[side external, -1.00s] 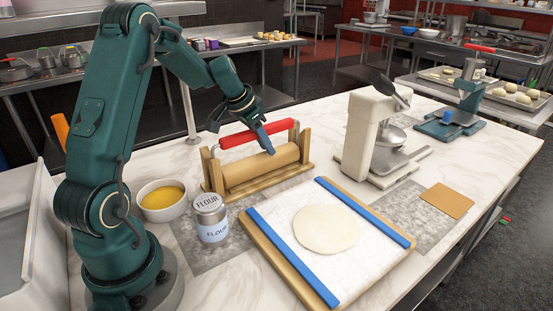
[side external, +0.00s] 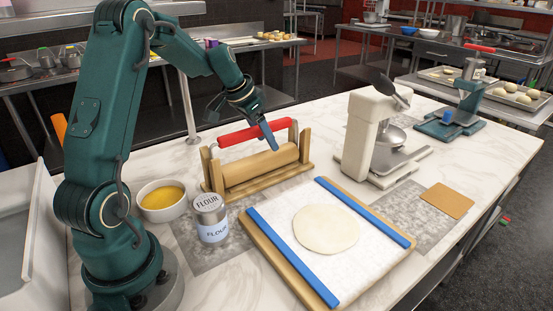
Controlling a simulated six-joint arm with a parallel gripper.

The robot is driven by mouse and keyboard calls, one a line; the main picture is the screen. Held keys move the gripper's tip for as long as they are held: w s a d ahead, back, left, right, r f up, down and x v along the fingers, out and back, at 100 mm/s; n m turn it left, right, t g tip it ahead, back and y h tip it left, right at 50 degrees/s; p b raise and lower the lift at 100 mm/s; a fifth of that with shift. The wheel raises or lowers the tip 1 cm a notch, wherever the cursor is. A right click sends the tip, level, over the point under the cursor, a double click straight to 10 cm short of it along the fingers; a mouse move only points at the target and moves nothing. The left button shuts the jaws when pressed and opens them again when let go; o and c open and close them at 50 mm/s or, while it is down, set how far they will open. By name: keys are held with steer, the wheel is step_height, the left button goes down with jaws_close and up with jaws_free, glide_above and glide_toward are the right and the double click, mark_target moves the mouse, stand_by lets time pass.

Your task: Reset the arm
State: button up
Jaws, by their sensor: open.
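My gripper (side external: 268,134) is open at the end of my green arm. In the picture its blue fingers overlap the right part of the red handle of the rolling pin; I cannot tell whether they touch it. The rolling pin (side external: 262,166) rests in a wooden stand (side external: 218,182) on the marble counter. Its red bar (side external: 240,136) runs above the wooden roller. No object shows between the fingers.
A board with blue strips (side external: 290,262) holds a flat dough disc (side external: 326,229). A flour tin (side external: 211,218) and a bowl of yellow contents (side external: 163,199) stand near my arm. A white mixer-like machine (side external: 362,135), a brown square (side external: 447,200) and a green press (side external: 465,100) stand right.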

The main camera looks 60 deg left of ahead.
steer(key=shift+r, duration=1.3)
step_height(320, 180, up, 12)
stand_by(0.4)
